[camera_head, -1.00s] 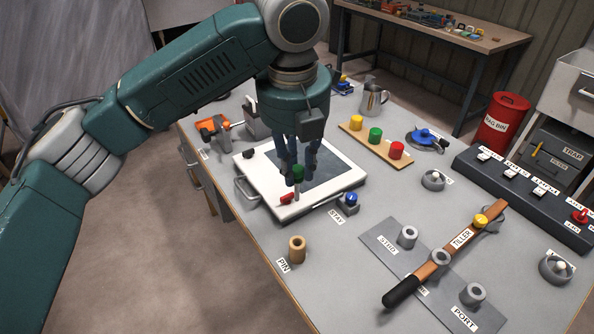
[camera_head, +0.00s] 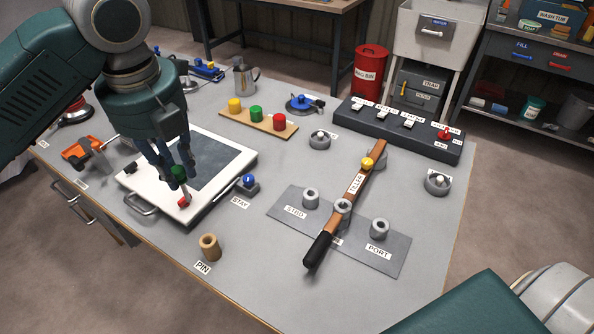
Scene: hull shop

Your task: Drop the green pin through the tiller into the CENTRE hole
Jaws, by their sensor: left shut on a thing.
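My left gripper (camera_head: 173,165) is shut on the green pin (camera_head: 178,173), holding it by its green head, upright over the front part of the white hatch panel. The pin's pale shaft points down beside a small red piece (camera_head: 184,203); whether its tip touches the panel I cannot tell. The wooden tiller (camera_head: 358,186) lies across a grey plate, with a black grip at the near end and a yellow knob (camera_head: 367,163) at the far end. Its ring (camera_head: 343,208) sits between the STBD socket (camera_head: 311,197) and the PORT socket (camera_head: 380,228). The centre hole itself is hidden under the ring. My right gripper is out of view.
The white hatch panel (camera_head: 218,196) has a handle at its front left. A tan PIN holder (camera_head: 209,246) and a blue-topped STAY block (camera_head: 248,184) stand between panel and tiller. A switch box (camera_head: 400,128) is behind. My right arm shows at bottom right.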

